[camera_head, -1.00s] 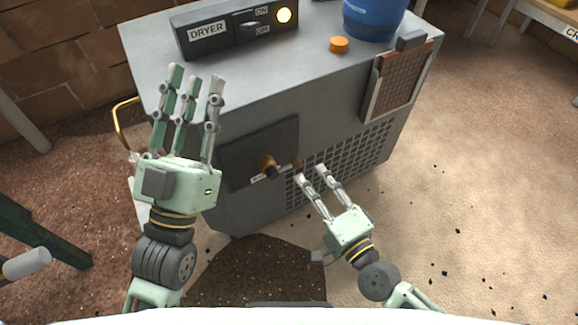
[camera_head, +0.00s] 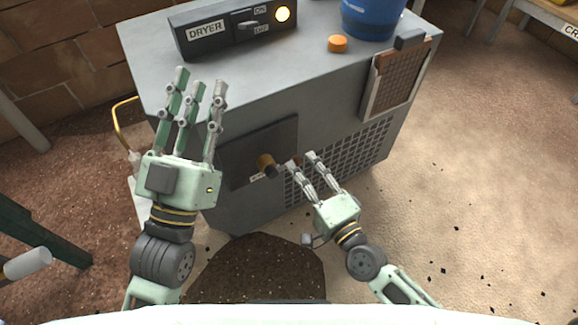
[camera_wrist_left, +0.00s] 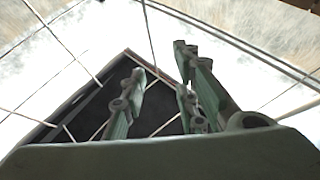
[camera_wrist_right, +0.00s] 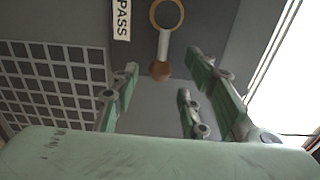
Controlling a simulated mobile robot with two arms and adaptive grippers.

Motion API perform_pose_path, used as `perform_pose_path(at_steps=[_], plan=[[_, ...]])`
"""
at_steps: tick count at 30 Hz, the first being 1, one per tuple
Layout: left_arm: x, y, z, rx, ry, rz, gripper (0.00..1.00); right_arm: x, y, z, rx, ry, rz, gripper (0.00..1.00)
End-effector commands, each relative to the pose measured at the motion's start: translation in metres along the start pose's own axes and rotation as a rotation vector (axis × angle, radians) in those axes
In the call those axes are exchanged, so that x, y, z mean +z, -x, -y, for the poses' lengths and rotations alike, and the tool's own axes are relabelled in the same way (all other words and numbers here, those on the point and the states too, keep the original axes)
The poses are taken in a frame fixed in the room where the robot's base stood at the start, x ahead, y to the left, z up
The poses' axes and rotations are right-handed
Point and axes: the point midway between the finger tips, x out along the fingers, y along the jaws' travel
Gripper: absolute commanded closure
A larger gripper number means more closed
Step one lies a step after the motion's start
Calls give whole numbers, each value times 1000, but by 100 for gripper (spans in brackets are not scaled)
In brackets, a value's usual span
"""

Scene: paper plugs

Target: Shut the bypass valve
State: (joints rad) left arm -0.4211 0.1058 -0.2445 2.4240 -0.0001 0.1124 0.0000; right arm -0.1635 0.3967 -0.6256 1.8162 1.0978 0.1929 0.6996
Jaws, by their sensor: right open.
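The bypass valve is a brass fitting (camera_head: 267,164) on a dark panel (camera_head: 285,135) on the front of the grey machine. In the right wrist view its round brass hub (camera_wrist_right: 167,13) has a pale lever with a brown tip (camera_wrist_right: 160,71), beside a partly cut-off label reading "PASS" (camera_wrist_right: 121,18). My right gripper (camera_head: 303,160) is open just right of the valve. In its wrist view the lever tip shows between the spread fingers; contact cannot be told. My left gripper (camera_head: 198,82) is open and empty, raised before the machine's left side.
On the machine top (camera_head: 300,55) are a dryer switch box (camera_head: 220,32) with a lit lamp, an orange knob (camera_head: 338,44) and a blue container (camera_head: 372,15). A grille (camera_head: 350,160) and a brown filter panel (camera_head: 398,78) are right of the valve.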

Motion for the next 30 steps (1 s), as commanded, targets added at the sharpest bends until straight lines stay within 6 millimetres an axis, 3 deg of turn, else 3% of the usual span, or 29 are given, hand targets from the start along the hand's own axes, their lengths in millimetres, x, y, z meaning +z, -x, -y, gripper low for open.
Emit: perform_pose_path(at_steps=[12, 23, 30], plan=[[10, 0, 2, -3, -2, 50, 72, 0, -21, 1, -1, 0, -1, 59], [12, 1, 2, -4, -3, 60, 72, 0, -24, 0, 0, 0, 0, 59], [11, 1, 2, -4, -4, 58, 72, 0, -24, 0, 0, 0, 0, 80]])
